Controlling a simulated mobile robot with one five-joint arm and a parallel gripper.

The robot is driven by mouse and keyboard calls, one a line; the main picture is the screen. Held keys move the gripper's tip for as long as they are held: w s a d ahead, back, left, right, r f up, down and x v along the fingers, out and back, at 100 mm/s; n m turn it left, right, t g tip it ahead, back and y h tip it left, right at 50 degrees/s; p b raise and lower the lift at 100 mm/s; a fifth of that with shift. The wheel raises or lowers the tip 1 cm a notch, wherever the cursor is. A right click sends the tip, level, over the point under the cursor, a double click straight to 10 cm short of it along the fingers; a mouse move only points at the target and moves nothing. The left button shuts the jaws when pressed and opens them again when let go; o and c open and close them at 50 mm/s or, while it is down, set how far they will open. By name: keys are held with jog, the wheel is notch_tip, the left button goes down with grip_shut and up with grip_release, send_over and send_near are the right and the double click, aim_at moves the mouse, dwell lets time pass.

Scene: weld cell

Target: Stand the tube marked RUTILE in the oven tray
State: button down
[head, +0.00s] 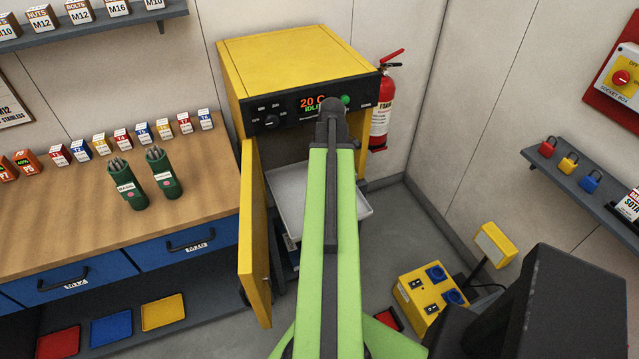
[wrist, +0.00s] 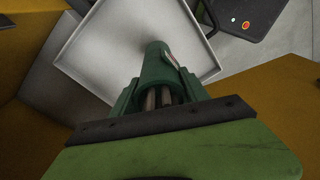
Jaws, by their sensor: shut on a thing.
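My gripper (wrist: 158,92) is shut on a green tube (wrist: 154,66) with several rods in it, in the wrist view. The held tube's label is edge-on and cannot be read. The tube is over the pale square oven tray (wrist: 105,42); I cannot tell whether it touches the tray. In the head view the tray (head: 288,193) lies inside the open yellow oven (head: 290,60), and my green arm hides my gripper and the held tube. Two other green tubes with rods, a left one (head: 125,186) and a right one (head: 162,177), stand on the bench; their labels are too small to read.
The oven's yellow door (head: 254,235) stands open left of my arm, close to the wooden bench (head: 60,215). A red extinguisher (head: 381,115) is right of the oven. A yellow socket box (head: 428,292) stands on the floor at the right. Small boxes line the bench's back.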

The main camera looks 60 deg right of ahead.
jog(key=shift+d+f+b, duration=0.1)
jog(key=shift+f+b, duration=1.3)
jog(key=shift+f, duration=0.45)
jog(key=c, duration=0.6)
grip_release()
jog(key=shift+o, duration=0.2)
jog(key=shift+r, duration=0.1)
jog(key=r+p, duration=0.8)
jog(key=s+r+p, duration=0.1)
jog(key=r+p, duration=0.3)
jog(key=shift+d+r+p, duration=0.2)
jog(key=shift+d+p, duration=0.1)
jog(key=shift+d, duration=0.05)
jog(key=shift+f, duration=0.1)
jog(key=shift+s, duration=0.1)
